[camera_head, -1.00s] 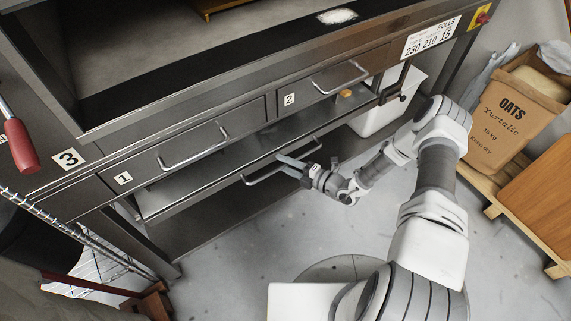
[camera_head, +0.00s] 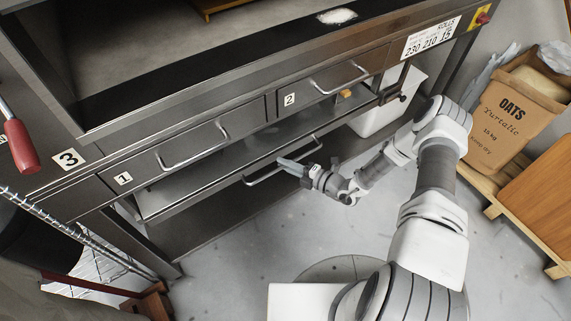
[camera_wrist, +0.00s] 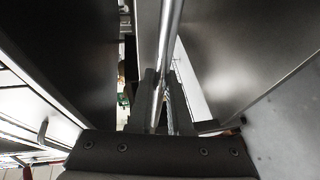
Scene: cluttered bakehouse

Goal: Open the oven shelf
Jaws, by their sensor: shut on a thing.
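The oven shelf (camera_head: 190,184) is a dark metal pull-out tray below the two numbered drawers in the head view. It stands out a little from the oven front, with its inner surface partly showing. Its long silver handle (camera_head: 262,177) runs along the front edge. My gripper (camera_head: 287,162) is shut on this handle near its middle, reaching in from the right. In the wrist view the handle (camera_wrist: 171,35) is a bright bar passing between my two fingers (camera_wrist: 160,100). The back of the shelf is hidden under the drawers.
Drawer 1 (camera_head: 190,150) and drawer 2 (camera_head: 335,82) are closed above the shelf. A small orange-brown thing (camera_head: 346,93) shows under drawer 2. A white bin (camera_head: 385,115) stands behind my arm. An oats sack (camera_head: 510,120) is at right. The floor in front is clear.

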